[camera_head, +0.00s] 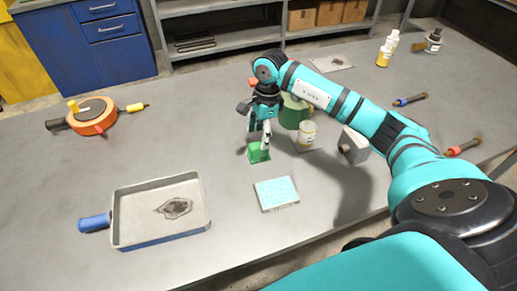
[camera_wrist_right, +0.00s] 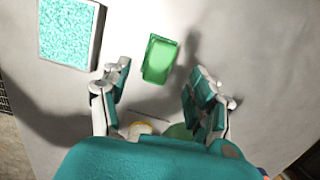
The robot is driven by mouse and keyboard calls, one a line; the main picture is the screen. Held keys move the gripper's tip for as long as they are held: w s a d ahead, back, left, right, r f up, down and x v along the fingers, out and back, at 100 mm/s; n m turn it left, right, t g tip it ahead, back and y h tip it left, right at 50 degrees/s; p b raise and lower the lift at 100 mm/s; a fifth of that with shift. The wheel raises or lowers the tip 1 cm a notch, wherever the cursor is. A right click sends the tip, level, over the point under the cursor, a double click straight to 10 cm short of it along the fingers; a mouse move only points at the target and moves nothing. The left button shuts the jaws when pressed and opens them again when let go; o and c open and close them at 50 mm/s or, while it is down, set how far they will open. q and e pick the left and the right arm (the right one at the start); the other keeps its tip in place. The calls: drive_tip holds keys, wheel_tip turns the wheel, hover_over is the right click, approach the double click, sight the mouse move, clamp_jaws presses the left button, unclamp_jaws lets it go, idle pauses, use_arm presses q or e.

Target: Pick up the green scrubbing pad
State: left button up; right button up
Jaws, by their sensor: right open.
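The green scrubbing pad (camera_head: 258,153) lies on the grey table, left of the centre in the head view. In the right wrist view it shows as a small green block (camera_wrist_right: 160,58) between the two finger lines. My right gripper (camera_head: 259,138) points down just above the pad, with its fingers apart and empty. In the right wrist view the open fingers (camera_wrist_right: 159,72) stand on either side of the pad's near end, with a gap on each side. I cannot tell the exact height above the pad. My left gripper is not in view.
A teal-topped block (camera_head: 276,193) lies close in front of the pad. A grey tray (camera_head: 120,220) with a blue handle stands at front left. A white-and-yellow jar (camera_head: 306,134), a green round object (camera_head: 292,117) and a grey box (camera_head: 355,142) crowd the right. Table left of the pad is clear.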

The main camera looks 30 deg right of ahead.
sight(259, 144)
drive_tip(key=f+p, duration=0.2)
drive_tip(key=f, duration=0.2)
drive_tip(key=shift+a, duration=0.2)
drive_tip(key=shift+f, duration=0.7)
clamp_jaws()
